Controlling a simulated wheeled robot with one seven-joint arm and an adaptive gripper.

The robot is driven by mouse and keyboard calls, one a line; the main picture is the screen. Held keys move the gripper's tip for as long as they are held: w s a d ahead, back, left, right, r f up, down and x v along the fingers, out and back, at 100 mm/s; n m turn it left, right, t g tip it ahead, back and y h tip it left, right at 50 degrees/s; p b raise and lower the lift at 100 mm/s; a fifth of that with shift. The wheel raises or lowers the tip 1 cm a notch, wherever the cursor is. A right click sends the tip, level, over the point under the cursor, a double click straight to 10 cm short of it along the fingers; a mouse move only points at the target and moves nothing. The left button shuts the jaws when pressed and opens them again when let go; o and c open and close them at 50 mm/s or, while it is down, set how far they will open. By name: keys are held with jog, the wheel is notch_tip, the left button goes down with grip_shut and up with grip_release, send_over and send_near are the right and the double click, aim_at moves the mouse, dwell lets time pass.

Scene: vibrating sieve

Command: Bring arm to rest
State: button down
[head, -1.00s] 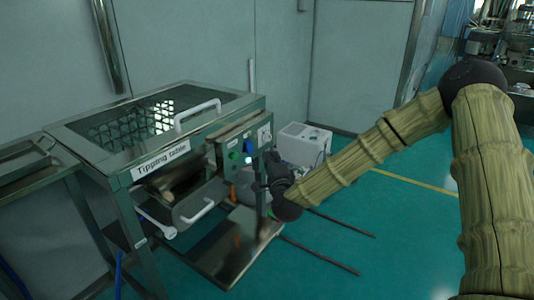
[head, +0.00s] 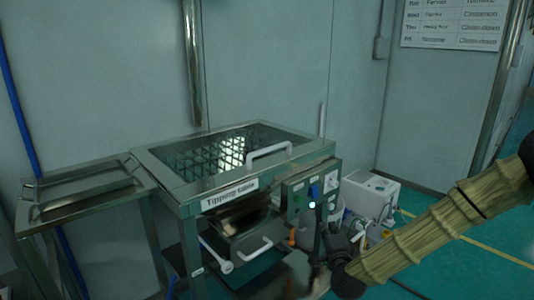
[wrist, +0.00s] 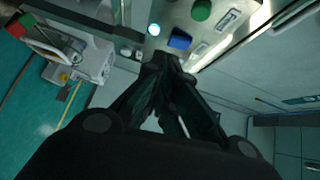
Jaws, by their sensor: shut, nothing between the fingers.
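My gripper (head: 319,212) is in front of the control panel (head: 299,196) of the tipping table (head: 170,172), at the lower middle of the head view. In the wrist view, my gripper (wrist: 165,62) has its fingers together and empty. Its tips are just below a blue switch (wrist: 180,41) on the panel; I cannot tell whether they touch it. A green button (wrist: 201,10) and a lit white lamp (wrist: 154,29) are near the switch. My arm runs from the right edge of the head view down to the gripper.
A side table (head: 75,200) stands at the left. A white box-shaped machine (head: 368,194) stands on the floor right of the tipping table. The table's tray with a white handle (head: 254,251) is left of my gripper. Green floor is open at the right.

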jog(key=s+a+f+n+g+y, duration=0.1)
jog(key=s+a+f+n+g, duration=0.15)
jog(key=s+f, duration=0.55)
jog(key=s+a+f+n+g+y, duration=0.1)
jog(key=s+a+f+n+g, duration=0.2)
jog(key=s+f, duration=0.5)
jog(key=s+a+f+n+g+y, duration=0.1)
jog(key=s+f+n+g, duration=0.3)
jog(key=f, duration=0.6)
jog(key=s+d+f+n+g, duration=0.1)
jog(key=s+f+n+g, duration=0.45)
jog(key=s, duration=0.85)
jog(key=s+d+f+n+g+h+p, duration=0.1)
jog(key=s+d+f, duration=0.15)
jog(key=s, duration=0.55)
jog(key=s+d+f+n+g+h, duration=0.1)
jog(key=s+d, duration=0.2)
jog(key=s, duration=0.5)
notch_tip(320, 180, up, 18)
jog(key=p, duration=1.7)
jog(key=shift+w+a+f, duration=0.2)
jog(key=shift+w+f, duration=0.05)
jog(key=c, duration=2.2)
grip_release()
